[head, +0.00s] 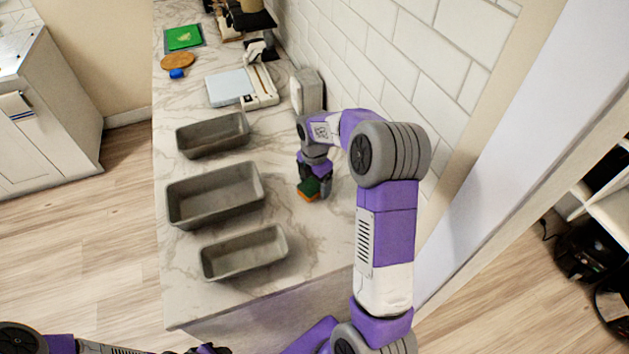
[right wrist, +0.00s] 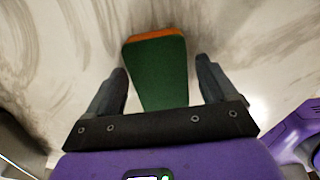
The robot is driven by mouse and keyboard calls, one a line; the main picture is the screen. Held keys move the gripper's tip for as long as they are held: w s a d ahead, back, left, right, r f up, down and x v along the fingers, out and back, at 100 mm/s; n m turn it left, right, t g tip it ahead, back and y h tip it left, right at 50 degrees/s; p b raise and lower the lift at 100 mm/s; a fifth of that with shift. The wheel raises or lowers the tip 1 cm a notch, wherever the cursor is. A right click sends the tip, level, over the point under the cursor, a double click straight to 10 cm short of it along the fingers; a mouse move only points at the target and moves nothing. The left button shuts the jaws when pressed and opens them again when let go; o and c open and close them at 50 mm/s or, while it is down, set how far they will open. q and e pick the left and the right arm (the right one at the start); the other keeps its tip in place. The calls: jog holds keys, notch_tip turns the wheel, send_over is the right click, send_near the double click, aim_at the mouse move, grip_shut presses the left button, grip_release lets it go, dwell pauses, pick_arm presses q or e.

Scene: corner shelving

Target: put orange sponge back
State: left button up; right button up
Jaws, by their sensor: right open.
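The sponge (head: 308,188) is orange with a green top and lies on the marble counter, right of the grey bins. In the right wrist view the sponge (right wrist: 158,72) shows its green face and an orange edge at its far end. My right gripper (head: 314,182) is low over the sponge. In the wrist view its fingers (right wrist: 163,80) are open, one on each side of the sponge, with gaps visible. My left arm shows at the bottom left of the head view; its fingertips cannot be made out.
Three grey bins stand in a row on the counter: a far one (head: 212,134), a middle one (head: 215,195) and a near one (head: 244,252). A white board (head: 230,86), a blue item (head: 177,73) and a green item (head: 184,37) lie farther back. A tiled wall (head: 400,50) bounds the right.

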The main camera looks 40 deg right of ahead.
aim_at(315, 183)
jog(key=shift+r, duration=0.1)
notch_tip(315, 183, up, 12)
jog(key=p, duration=0.2)
dwell(0.8)
